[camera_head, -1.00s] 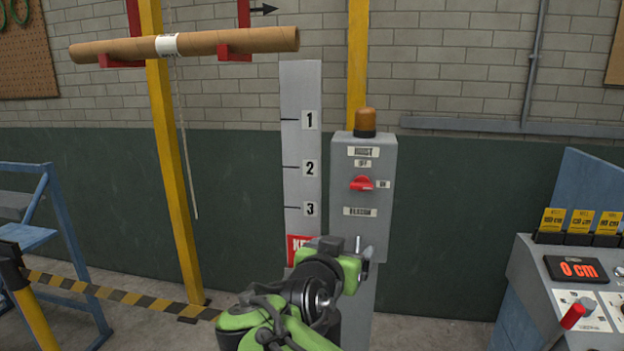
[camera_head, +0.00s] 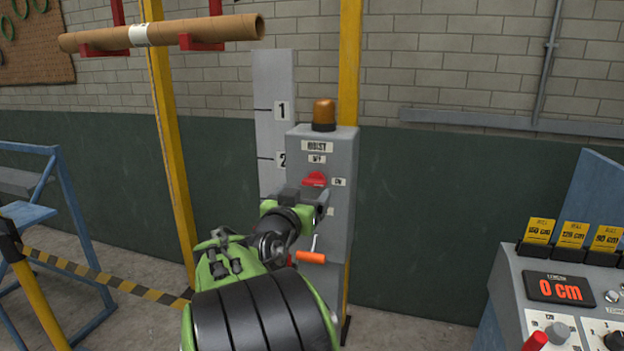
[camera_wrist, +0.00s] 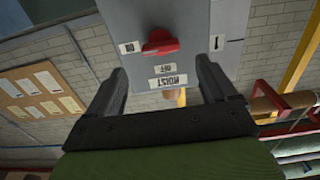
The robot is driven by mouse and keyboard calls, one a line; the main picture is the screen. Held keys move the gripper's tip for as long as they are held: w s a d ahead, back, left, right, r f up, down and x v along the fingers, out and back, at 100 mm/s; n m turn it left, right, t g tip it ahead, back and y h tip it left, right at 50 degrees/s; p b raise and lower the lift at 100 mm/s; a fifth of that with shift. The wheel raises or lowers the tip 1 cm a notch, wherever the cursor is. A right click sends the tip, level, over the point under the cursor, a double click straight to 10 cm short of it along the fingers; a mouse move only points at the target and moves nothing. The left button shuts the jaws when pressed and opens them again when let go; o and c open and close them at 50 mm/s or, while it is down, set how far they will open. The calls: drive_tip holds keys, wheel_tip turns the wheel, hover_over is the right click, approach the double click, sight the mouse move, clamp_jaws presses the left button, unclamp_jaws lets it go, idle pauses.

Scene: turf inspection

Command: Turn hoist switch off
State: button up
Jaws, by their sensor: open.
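The grey hoist box (camera_head: 342,190) stands in the middle of the head view, labelled HOIST, with OFF above its red switch (camera_head: 315,180) and ON to the right. The red handle looks roughly level, pointing toward ON. My gripper (camera_head: 311,198) is just below and in front of the switch and hides part of the box's lower front. In the wrist view the box is upside down; the red switch (camera_wrist: 160,42) sits between and beyond the open fingers (camera_wrist: 165,88). The fingers hold nothing, and I see no contact with the switch.
An amber beacon (camera_head: 324,115) tops the box. A crank with an orange grip (camera_head: 311,257) is below my gripper. A numbered scale board (camera_head: 270,90) stands behind, left. A cardboard tube (camera_head: 190,32) hangs upper left. A console (camera_head: 560,290) reading 0 cm is at right.

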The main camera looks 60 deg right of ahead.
sight(311, 185)
drive_tip(key=d, duration=0.4)
drive_tip(key=w+d+p, duration=0.1)
drive_tip(key=d, duration=0.1)
drive_tip(key=shift+d, duration=0.3)
drive_tip(key=shift+w, duration=0.1)
drive_tip(key=c, duration=1.1)
drive_tip(key=shift+o, duration=0.2)
drive_tip(key=shift+n, duration=0.3)
drive_tip(key=n, duration=0.3)
drive_tip(key=shift+w+n+b, duration=0.1)
drive_tip(key=shift+n+b, duration=0.25)
drive_tip(key=shift+n, duration=0.05)
drive_tip(key=n, duration=0.4)
drive_tip(key=shift+a, duration=0.1)
drive_tip(key=n+p, duration=0.1)
drive_tip(key=n, duration=0.4)
drive_tip(key=shift+w+f+p, duration=0.1)
drive_tip(key=shift+w+p, duration=0.05)
drive_tip(key=shift+p, duration=0.15)
drive_tip(key=shift+f+n+p, duration=0.1)
drive_tip(key=shift+n+p, duration=0.9)
drive_tip(key=shift+n, duration=1.2)
